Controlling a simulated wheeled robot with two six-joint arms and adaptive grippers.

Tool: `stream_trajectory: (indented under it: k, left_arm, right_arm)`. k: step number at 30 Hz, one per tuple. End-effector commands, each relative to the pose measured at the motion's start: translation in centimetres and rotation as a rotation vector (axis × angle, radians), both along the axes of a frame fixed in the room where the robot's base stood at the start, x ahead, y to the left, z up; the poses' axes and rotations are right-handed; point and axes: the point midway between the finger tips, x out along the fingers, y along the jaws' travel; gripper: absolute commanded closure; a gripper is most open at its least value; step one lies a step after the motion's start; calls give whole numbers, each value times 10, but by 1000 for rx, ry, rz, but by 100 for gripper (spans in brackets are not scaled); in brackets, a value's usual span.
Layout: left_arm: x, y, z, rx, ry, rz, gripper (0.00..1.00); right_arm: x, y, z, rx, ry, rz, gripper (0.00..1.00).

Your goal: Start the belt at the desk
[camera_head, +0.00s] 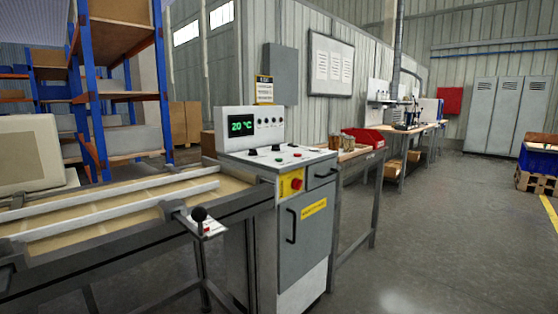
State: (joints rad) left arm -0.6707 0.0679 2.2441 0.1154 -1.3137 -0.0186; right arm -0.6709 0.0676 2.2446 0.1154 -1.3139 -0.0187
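The control desk (303,233) stands in the middle of the view as a grey cabinet with a door and a drawer front. Its upright panel has a green display (241,125) reading 20 °C, with small knobs beside it. The sloped top (275,156) carries several small knobs and buttons, some red. A red knob on a yellow plate (296,183) sits on the front. The belt (110,213) runs in from the left between pale rails. A black-knobbed lever (199,214) is mounted at its near edge. Neither of my grippers is in view.
A workbench (358,154) with a red bin (367,138) and jars adjoins the desk on the right. Blue shelving (90,90) stands behind the belt. Grey lockers (508,115) and a loaded pallet (536,180) are far right. The floor (450,240) at right is clear.

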Motion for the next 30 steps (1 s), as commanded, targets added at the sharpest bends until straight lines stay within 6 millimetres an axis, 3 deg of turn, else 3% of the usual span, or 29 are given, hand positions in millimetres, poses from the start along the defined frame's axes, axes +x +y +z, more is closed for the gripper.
stream_trajectory:
  k: [2,14,30]
  left_arm:
    - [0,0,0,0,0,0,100]
    - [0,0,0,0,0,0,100]
    - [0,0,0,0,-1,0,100]
  right_arm:
    - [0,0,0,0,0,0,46]
    - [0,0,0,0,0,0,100]
    - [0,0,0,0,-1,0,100]
